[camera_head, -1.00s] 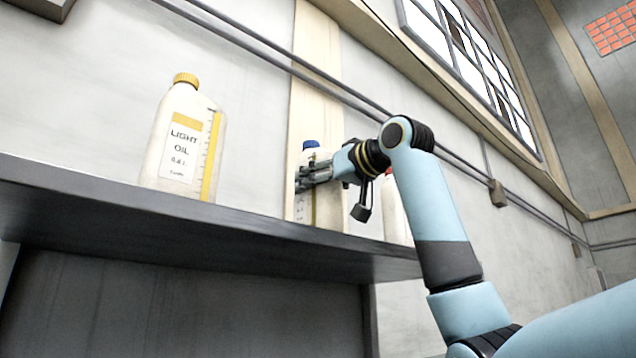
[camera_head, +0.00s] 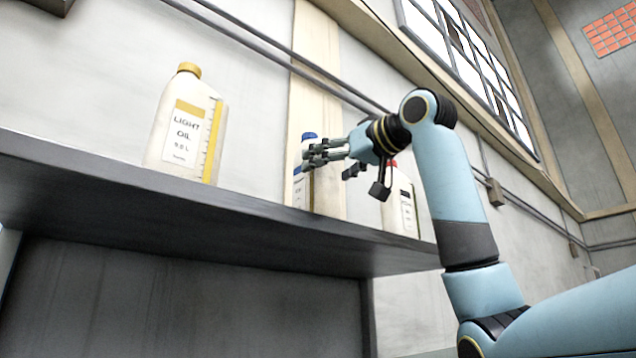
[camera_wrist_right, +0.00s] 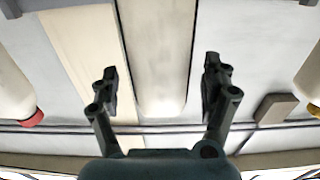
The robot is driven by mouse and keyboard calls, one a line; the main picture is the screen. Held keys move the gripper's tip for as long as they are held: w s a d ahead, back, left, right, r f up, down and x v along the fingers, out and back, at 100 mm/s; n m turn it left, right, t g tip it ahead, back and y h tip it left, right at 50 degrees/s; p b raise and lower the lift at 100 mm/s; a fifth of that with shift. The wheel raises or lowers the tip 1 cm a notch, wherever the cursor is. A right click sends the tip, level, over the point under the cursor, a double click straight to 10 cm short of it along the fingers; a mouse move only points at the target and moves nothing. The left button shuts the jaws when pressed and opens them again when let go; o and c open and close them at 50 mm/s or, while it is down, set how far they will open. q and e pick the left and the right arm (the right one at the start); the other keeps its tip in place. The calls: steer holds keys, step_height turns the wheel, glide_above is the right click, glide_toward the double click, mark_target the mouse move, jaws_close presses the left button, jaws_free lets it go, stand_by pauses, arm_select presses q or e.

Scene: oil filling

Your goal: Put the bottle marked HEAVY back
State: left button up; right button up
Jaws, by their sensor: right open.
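My right gripper (camera_head: 318,154) is open in front of the blue-capped bottle (camera_head: 299,188), which stands upright on the shelf (camera_head: 230,213). The fingers hide part of this bottle. Its label shows only in part, and I cannot read HEAVY on it. In the right wrist view the pale bottle (camera_wrist_right: 163,60) shows beyond the open fingers of my gripper (camera_wrist_right: 160,82), with a gap on both sides. A red-capped bottle (camera_head: 401,208) stands to its right, partly behind my arm. A yellow-capped bottle marked LIGHT OIL (camera_head: 186,130) stands at the left. My left gripper is out of view.
The red cap (camera_wrist_right: 34,117) shows at the left of the right wrist view, and a yellow cap (camera_wrist_right: 313,108) at its right edge. Bare shelf lies between the LIGHT OIL and blue-capped bottles. A wall with pipes is close behind.

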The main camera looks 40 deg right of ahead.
steer(key=s+b, duration=0.2)
steer(key=s, duration=0.5)
steer(key=shift+s+d+b, duration=0.25)
steer(key=shift+d+b, duration=0.05)
